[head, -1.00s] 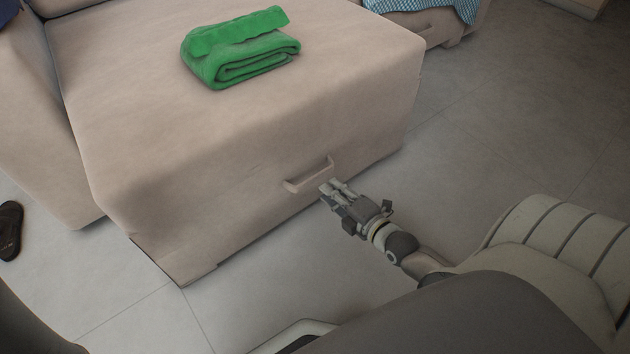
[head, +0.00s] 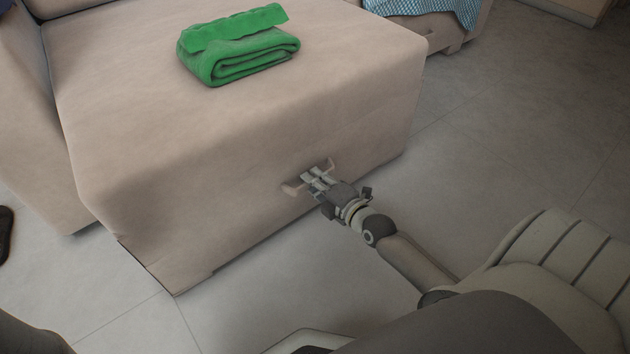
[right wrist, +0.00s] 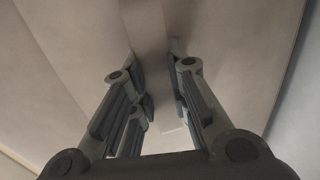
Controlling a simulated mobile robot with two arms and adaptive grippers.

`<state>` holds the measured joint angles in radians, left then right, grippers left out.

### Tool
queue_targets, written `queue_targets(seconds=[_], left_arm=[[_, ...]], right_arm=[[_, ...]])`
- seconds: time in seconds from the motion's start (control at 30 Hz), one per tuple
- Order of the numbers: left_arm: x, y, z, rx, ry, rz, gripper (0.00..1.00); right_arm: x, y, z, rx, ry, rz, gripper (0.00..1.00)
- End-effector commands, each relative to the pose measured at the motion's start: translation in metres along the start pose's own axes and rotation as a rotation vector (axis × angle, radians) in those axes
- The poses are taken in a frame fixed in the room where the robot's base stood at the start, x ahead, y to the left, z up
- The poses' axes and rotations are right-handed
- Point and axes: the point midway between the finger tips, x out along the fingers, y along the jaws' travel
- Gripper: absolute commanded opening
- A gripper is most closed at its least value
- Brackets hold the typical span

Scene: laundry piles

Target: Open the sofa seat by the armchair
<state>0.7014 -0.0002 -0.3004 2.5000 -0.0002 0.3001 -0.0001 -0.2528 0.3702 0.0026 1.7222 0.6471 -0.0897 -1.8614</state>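The beige sofa seat (head: 230,125) fills the left and middle of the head view, with a bar handle (head: 291,188) low on its front face. My right gripper (head: 312,178) is at the handle and covers its middle. In the right wrist view the fingers of my right gripper (right wrist: 157,95) are apart, with the handle bar (right wrist: 148,28) running up between them and the beige front beyond. I cannot tell whether the fingers touch the bar. My left gripper is not in view.
A folded green towel (head: 240,50) lies on top of the seat. A blue checked cloth (head: 425,8) hangs over another beige piece at the top. A dark shoe (head: 4,230) is on the floor at the left edge. The tiled floor (head: 520,120) on the right is clear.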

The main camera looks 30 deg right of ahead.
Motion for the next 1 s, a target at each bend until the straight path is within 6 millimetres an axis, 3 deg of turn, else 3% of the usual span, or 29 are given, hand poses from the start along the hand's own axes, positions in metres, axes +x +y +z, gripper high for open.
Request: queue_targets(seconds=[0.1,0.43,0.8,1.0], left_arm=[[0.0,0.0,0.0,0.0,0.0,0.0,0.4],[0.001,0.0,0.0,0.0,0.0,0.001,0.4],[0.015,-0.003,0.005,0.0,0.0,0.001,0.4],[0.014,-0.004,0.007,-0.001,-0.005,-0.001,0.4]], right_arm=[[0.0,0.0,0.0,0.0,0.0,0.0,0.0],[0.002,0.001,0.0,0.0,0.0,0.0,0.0],[0.049,0.011,0.0,0.0,0.001,0.001,0.0],[0.057,0.011,0.0,0.0,0.002,0.0,0.0]])
